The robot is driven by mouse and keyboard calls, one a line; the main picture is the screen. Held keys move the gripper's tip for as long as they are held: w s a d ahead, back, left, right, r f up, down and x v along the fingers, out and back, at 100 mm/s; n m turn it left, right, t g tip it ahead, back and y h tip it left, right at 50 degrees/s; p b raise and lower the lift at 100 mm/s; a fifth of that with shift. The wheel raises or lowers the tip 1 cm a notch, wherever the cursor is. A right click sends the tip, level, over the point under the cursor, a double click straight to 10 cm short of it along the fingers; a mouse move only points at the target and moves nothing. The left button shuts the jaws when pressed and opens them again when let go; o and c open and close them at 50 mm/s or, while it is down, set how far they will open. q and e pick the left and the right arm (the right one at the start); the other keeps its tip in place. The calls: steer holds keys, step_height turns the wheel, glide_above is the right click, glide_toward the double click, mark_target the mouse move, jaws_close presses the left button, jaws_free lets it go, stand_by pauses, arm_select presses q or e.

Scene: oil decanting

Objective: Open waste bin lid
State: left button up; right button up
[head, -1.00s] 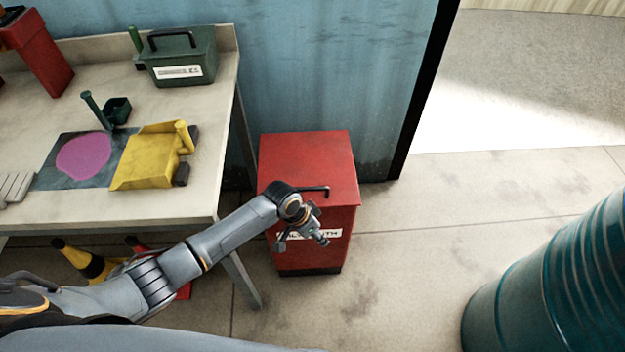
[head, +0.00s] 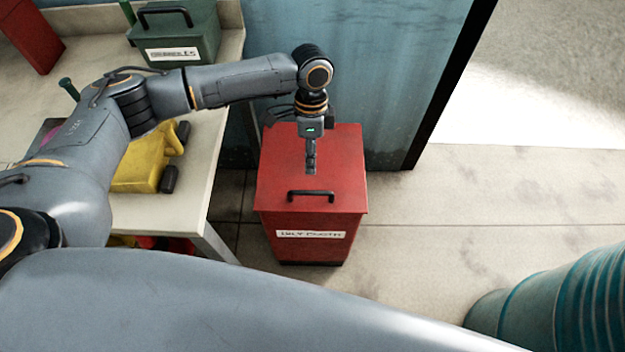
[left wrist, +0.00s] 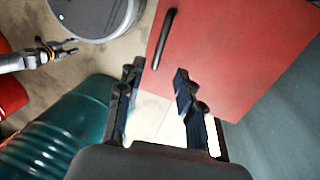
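The red waste bin (head: 308,239) stands on the floor right of the table, with its lid (head: 270,180) shut. A black bar handle (head: 311,194) sits near the lid's front edge. My left gripper (head: 310,170) points down over the lid, just behind the handle in the head view. In the left wrist view its two fingers (left wrist: 158,78) are apart with nothing between them. The handle (left wrist: 164,40) shows beyond the fingertips, apart from them. My right gripper (left wrist: 58,48) shows small at the left of the left wrist view; its finger opening is unclear.
The table (head: 228,110) stands left of the bin, with a green box (head: 176,45) and a yellow dustpan-like item (head: 140,165) on it. A blue wall (head: 400,60) rises behind the bin. A teal drum (head: 575,305) stands at right. Floor between bin and drum is clear.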

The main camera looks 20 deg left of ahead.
arm_select(q)
glide_toward(311, 191)
steer(key=f, duration=0.4)
steer(key=s+f, duration=0.1)
steer(key=f, duration=0.2)
steer(key=shift+s+d, duration=0.1)
steer(key=shift+d, duration=0.1)
steer(key=shift+f, duration=0.25)
steer(key=shift+s+f, duration=0.1)
steer(key=shift+f, duration=0.15)
steer(key=shift+c, duration=1.3)
jaws_close()
arm_select(e)
steer(key=shift+a+r, duration=0.1)
steer(key=shift+a, duration=0.1)
arm_select(q)
steer(key=shift+r, duration=0.1)
